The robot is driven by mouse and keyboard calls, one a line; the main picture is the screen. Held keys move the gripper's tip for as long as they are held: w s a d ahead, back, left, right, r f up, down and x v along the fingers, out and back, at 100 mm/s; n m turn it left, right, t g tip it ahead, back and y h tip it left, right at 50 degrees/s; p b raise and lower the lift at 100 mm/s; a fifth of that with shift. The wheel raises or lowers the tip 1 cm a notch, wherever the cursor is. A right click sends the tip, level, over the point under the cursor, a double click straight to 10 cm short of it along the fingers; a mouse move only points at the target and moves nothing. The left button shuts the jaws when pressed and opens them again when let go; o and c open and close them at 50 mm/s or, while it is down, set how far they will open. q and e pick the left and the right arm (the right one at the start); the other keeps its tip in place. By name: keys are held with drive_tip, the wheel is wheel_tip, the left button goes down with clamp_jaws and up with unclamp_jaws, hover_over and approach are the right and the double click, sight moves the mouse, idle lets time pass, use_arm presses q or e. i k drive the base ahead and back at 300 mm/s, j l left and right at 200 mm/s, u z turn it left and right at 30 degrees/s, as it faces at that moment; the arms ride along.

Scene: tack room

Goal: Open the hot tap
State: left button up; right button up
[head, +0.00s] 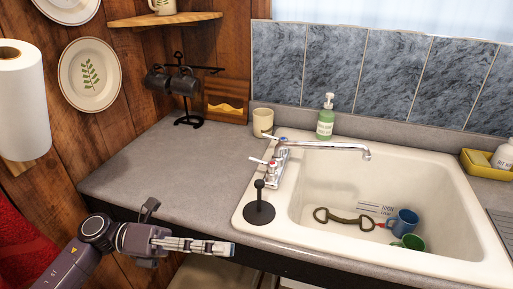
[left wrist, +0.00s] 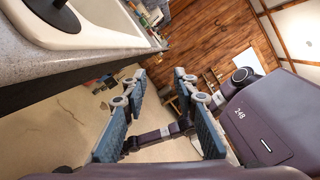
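The chrome tap (head: 281,160) stands on the left rim of the cream sink (head: 440,262), with its spout reaching right over the basin. Its near lever handle (head: 260,161) sits beside a red mark. Its far lever handle (head: 269,136) points left; I cannot make out a colour mark on it. My left gripper (head: 228,248) is in front of the counter edge, below and left of the tap and apart from it. The left wrist view shows its fingers (left wrist: 160,84) spread, with nothing between them. My right gripper is not in view.
A black plunger-like item (head: 259,208) stands on the sink rim near the taps. A beige cup (head: 262,121) and green soap bottle (head: 326,118) stand behind. Blue (head: 403,222) and green (head: 408,242) mugs lie in the basin.

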sight(271, 166)
drive_tip(key=i, duration=1)
